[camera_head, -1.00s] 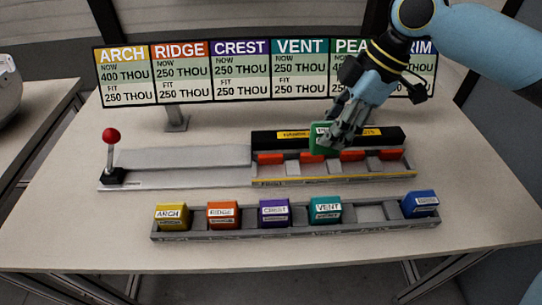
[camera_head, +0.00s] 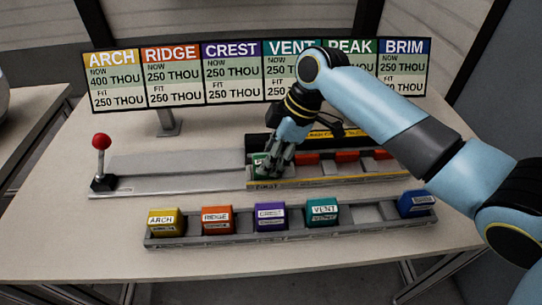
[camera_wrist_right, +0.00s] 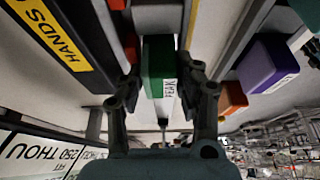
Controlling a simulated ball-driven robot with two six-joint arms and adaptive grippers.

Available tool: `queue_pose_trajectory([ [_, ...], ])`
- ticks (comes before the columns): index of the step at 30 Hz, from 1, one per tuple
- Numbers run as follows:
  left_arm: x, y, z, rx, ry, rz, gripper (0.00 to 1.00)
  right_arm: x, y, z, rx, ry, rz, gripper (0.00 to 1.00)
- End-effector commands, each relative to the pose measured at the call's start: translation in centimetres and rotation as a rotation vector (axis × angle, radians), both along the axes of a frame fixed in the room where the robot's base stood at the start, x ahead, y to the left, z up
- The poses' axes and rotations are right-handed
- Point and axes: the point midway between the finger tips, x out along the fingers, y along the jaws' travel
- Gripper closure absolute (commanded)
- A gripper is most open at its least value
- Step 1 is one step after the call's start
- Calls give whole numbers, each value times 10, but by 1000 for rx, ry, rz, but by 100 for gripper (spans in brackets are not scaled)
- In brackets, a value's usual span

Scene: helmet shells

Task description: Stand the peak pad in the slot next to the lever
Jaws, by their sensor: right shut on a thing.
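The green peak pad (camera_head: 260,162) is held in my right gripper (camera_head: 270,166) at the left end of the slotted rail (camera_head: 330,180), the end nearer the lever. In the right wrist view the pad (camera_wrist_right: 157,66) is upright between the two fingers (camera_wrist_right: 163,98), its label facing right. Whether its base is down in the slot cannot be told, as the fingers partly cover it. The lever (camera_head: 101,160) with a red knob stands at the left end of the long track. My left gripper is not in view.
The front tray (camera_head: 250,240) holds the yellow arch pad (camera_head: 166,221), orange ridge pad (camera_head: 216,220), purple crest pad (camera_head: 270,216), teal vent pad (camera_head: 322,212) and blue brim pad (camera_head: 417,203). A gap lies between vent and brim. Red blocks (camera_head: 307,159) sit along the rail. The sign board (camera_head: 175,75) stands behind.

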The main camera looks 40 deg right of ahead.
Motion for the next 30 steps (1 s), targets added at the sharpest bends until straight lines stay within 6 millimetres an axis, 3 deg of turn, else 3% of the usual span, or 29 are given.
queue_pose_trajectory([
  [7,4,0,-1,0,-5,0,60,0,0,-3,0,0,-1,100],
  [8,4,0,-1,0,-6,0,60,0,0,-2,0,0,0,65],
  [13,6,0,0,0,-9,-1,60,0,0,-2,0,0,0,44],
  [23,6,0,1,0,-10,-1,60,0,-1,3,-1,-2,0,44],
  [30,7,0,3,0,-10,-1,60,-8,-17,44,-5,-5,1,44],
])
